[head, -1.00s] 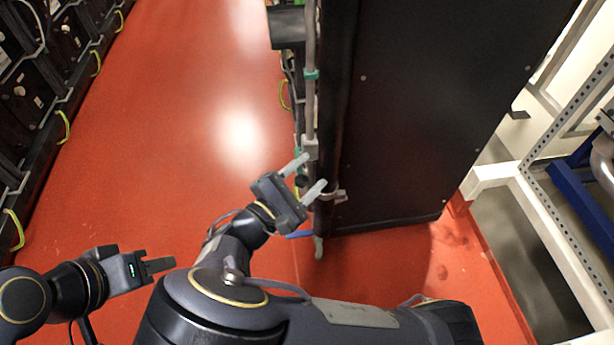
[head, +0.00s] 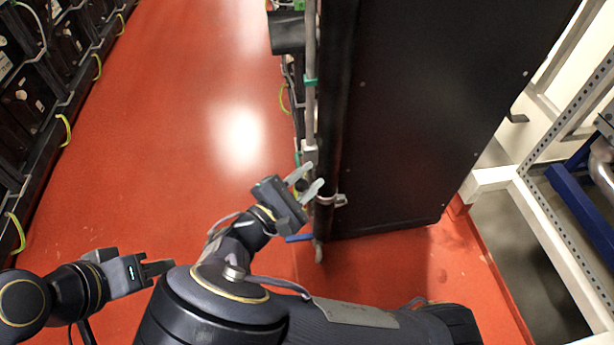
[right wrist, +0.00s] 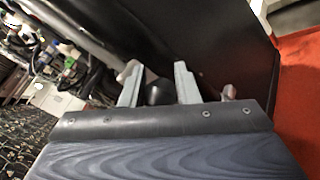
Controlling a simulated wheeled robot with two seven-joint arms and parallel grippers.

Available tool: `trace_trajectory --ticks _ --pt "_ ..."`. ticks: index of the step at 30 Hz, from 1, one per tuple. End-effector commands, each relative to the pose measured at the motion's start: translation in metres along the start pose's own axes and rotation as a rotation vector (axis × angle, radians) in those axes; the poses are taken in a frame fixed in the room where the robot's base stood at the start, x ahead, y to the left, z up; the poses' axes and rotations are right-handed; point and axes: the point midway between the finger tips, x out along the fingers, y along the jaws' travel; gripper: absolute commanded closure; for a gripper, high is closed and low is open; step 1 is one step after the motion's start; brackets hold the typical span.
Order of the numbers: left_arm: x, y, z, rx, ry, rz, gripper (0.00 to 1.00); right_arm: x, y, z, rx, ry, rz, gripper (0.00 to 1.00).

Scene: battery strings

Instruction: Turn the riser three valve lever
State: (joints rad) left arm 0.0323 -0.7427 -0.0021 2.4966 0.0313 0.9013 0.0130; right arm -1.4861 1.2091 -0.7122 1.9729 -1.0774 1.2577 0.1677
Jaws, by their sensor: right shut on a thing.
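The grey riser pipe (head: 310,120) runs up the narrow edge of the tall black cabinet (head: 420,110). My right gripper (head: 306,181) is beside the lower pipe, its pale fingers shut on a small dark part that I take to be the valve lever. In the right wrist view, this dark rounded part (right wrist: 158,92) sits between the two fingers; its far end is hidden. A blue handle-like piece (head: 299,238) shows just below the right gripper. My left gripper (head: 158,267) is low at the left, away from the pipe; its finger gap is unclear.
A row of dark battery units (head: 35,110) with yellow-green loops lines the left side. The red floor (head: 190,130) between is clear. A white perforated frame (head: 560,235) stands at the right. Cables (right wrist: 65,60) crowd the left of the right wrist view.

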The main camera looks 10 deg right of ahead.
Motion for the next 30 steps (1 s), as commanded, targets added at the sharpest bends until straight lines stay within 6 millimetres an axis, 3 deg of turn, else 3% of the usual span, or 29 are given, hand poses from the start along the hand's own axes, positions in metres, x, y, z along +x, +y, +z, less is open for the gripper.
trace_trajectory --ticks 18,30 --pt "-0.098 0.045 -0.05 0.0 0.0 0.0 0.64 0.003 0.028 0.023 -0.314 0.198 -0.19 1.0" --pt "-0.124 0.057 -0.062 0.0 0.0 0.0 0.64 0.007 0.034 0.023 -0.444 0.275 -0.263 1.0"
